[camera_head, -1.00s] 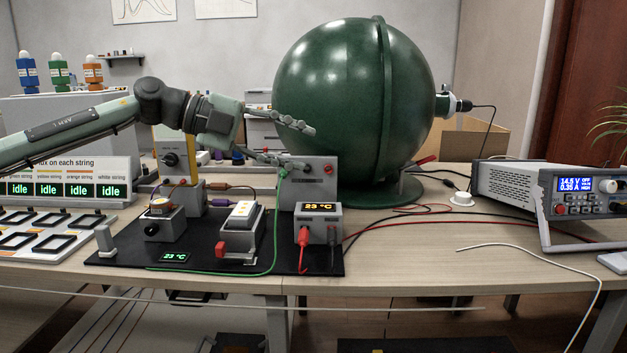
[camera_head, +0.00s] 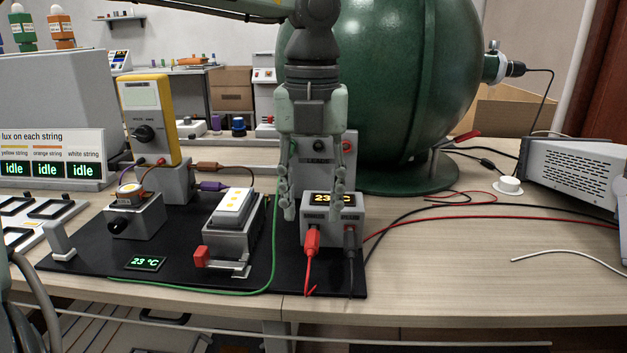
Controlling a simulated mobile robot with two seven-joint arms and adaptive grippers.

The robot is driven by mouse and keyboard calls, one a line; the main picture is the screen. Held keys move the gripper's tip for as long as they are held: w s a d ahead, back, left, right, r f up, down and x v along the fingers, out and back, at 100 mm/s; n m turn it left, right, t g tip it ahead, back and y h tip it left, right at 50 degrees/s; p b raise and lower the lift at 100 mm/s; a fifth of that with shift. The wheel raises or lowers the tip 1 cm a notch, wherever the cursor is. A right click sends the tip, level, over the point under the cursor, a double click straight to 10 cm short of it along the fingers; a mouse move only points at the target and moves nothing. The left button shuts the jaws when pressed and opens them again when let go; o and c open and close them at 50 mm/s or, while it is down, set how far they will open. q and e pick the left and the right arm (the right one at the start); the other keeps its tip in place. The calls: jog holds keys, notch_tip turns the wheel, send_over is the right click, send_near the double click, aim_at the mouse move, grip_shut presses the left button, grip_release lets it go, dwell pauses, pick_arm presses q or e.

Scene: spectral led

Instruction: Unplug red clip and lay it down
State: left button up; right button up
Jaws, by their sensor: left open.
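The red clip (camera_head: 312,243) is plugged into the front of a small grey box (camera_head: 345,233) with a lit display. Its red lead hangs down in front. A black clip (camera_head: 350,240) sits beside it on the same box. My left gripper (camera_head: 314,208) is open and empty. It points down, with its fingers spread above and around the small box, and partly covers the display. The fingertips appear just above the red clip, apart from it; the exact depth is hard to tell. My right gripper is not in view.
A black mat (camera_head: 180,278) carries the box, an LED holder (camera_head: 233,225) and a green wire (camera_head: 274,255). A large green sphere (camera_head: 420,90) stands behind, with another red clip (camera_head: 467,136) near its base.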

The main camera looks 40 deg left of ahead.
aim_at(312, 236)
pick_arm(q)
notch_tip(312, 236, down, 5)
jog(key=shift+r, duration=0.1)
dwell(0.3)
jog(key=shift+w, duration=0.1)
grip_shut()
